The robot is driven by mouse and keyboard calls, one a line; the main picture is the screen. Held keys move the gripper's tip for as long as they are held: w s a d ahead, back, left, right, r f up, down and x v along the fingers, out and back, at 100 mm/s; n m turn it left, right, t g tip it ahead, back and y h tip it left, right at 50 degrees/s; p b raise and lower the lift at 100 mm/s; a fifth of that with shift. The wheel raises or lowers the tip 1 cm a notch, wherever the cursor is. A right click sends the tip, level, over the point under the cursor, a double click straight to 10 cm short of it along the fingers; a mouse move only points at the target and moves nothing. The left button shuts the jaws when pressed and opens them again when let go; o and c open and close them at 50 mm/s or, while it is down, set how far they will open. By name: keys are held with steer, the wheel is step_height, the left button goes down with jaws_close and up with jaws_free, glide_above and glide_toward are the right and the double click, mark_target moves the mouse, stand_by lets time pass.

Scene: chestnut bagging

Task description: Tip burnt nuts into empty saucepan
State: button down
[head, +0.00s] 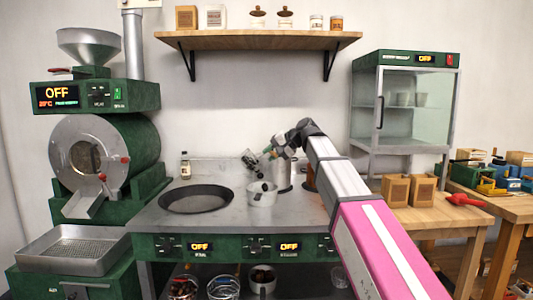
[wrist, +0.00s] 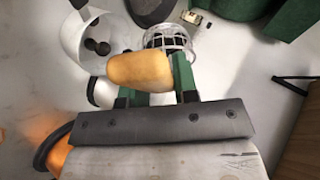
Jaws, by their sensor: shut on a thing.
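My gripper (head: 272,151) is shut on the tan handle (wrist: 138,70) of a wire scoop, its green fingers on either side in the wrist view. The scoop's basket (head: 250,158) is tilted above the stove top, above and slightly left of a white saucepan (head: 262,198). The basket also shows beyond the handle in the wrist view (wrist: 168,38). I cannot tell whether nuts are in it. The saucepan (wrist: 72,38) is at upper left in the wrist view. Dark spots show at it; I cannot tell whether they are nuts or fittings.
A wide dark pan (head: 196,199) lies on the stove top (head: 228,222) to the left. A metal pot (head: 282,176) stands close behind the saucepan. A small bottle (head: 185,166) stands at the back. Two wooden boxes (head: 396,190) are on the right table.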

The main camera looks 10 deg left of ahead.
steer(key=w+d+f+m+t+y, duration=0.1)
steer(key=d+f+m+y, duration=0.4)
steer(key=f+y, duration=0.5)
steer(key=shift+w+d+f+y, duration=0.4)
steer(key=shift+d+y, duration=0.1)
steer(key=shift+y, duration=0.7)
steer(key=shift+r, duration=0.1)
stand_by(1.0)
